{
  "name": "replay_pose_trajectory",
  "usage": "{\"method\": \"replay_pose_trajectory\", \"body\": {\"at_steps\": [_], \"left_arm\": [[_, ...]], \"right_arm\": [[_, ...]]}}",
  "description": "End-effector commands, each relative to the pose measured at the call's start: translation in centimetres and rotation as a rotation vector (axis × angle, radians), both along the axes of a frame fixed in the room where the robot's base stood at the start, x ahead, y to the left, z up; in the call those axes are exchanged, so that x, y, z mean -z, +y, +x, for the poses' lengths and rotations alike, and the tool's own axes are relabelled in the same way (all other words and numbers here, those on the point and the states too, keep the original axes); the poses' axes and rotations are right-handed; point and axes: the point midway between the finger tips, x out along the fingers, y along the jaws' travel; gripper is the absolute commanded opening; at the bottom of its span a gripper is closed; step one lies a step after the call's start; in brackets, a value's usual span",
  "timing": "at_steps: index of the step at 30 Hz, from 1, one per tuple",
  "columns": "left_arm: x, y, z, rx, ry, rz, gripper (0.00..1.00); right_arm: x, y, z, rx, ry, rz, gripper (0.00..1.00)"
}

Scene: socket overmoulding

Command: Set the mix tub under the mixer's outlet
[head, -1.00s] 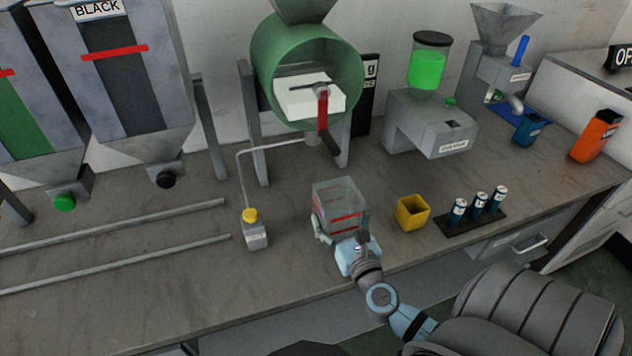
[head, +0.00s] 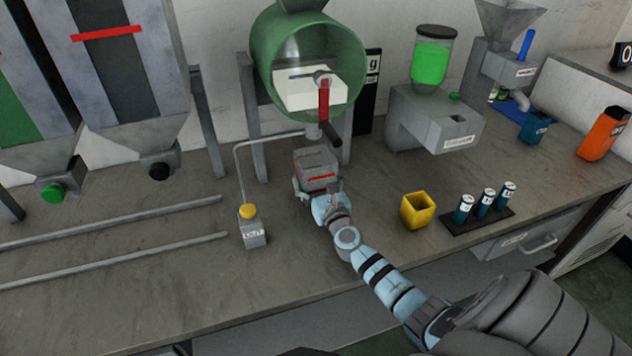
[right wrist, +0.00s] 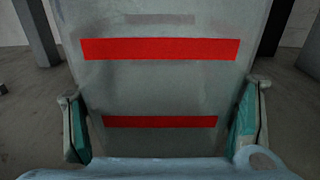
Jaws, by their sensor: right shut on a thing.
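The mix tub (head: 316,164) is a clear grey box with a red line. It stands upright just below and in front of the green mixer drum (head: 352,62), close to the outlet (head: 313,131) under the drum. My right gripper (head: 318,196) is shut on the tub from the near side. In the right wrist view the tub (right wrist: 160,85) fills the middle, with two red bands, and the fingers of my right gripper (right wrist: 160,140) lie along both its sides. I cannot tell whether the tub touches the table. My left gripper is not in view.
A yellow-capped OUT button box (head: 252,230) stands left of the tub, with a thin pipe rising to the mixer. A yellow cup (head: 417,210) and a rack of blue cylinders (head: 478,221) are to the right. The mixer's legs (head: 253,130) flank the outlet.

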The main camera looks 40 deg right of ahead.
Motion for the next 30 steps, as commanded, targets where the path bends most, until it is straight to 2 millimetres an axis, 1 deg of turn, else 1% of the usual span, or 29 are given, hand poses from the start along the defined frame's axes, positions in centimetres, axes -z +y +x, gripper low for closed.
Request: {"method": "replay_pose_trajectory", "body": {"at_steps": [2,3,5,6,16,19,23,28,30], "left_arm": [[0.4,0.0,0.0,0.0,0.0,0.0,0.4],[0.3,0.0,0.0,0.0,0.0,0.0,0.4],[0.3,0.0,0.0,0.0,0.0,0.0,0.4],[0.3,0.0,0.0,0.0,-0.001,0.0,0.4],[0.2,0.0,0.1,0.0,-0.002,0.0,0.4],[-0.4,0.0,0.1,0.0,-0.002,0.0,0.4],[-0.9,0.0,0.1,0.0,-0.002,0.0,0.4],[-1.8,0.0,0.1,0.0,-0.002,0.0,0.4],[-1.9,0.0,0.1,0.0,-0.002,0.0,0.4]], "right_arm": [[0.4,0.0,0.0,0.0,0.0,0.0,0.47],[0.3,0.0,0.0,0.0,0.0,0.0,0.79],[0.3,0.0,0.0,0.0,0.0,0.0,0.89],[0.3,0.0,0.0,0.0,0.0,-0.001,0.95],[0.2,0.0,0.0,0.0,0.0,0.0,0.96],[-0.3,0.0,0.0,0.0,0.0,0.0,0.96],[-0.2,0.7,-2.0,-0.002,0.003,-0.001,0.96],[-0.2,2.2,-6.2,-0.002,0.003,0.0,0.96],[-0.1,2.7,-7.9,-0.001,0.002,0.0,0.96]]}}
